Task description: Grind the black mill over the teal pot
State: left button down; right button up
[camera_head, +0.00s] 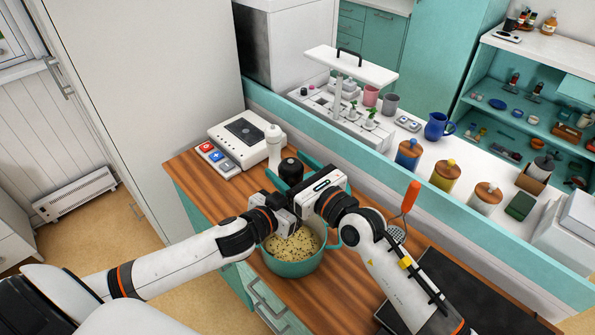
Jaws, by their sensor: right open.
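The teal pot (290,269) stands on the wooden counter at the centre front. It holds pale yellow food with dark specks. The black mill (291,170) shows its rounded top just behind my grippers, above the far side of the pot; its lower part is hidden. My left gripper (287,200) is beside the mill's lower part, over the pot's far rim; its fingers are hidden, so I cannot tell whether it grips the mill. My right gripper (305,192) is open, close to the mill's right side. I cannot tell whether it touches the mill.
A white mill (273,141) and a white device (244,140) stand behind on the wooden counter (190,168). A masher with an orange handle (411,196) and a black cooktop (455,290) are at the right. A raised teal ledge (400,184) bounds the back, with several jars beyond.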

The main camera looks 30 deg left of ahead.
jog(key=v, duration=1.2)
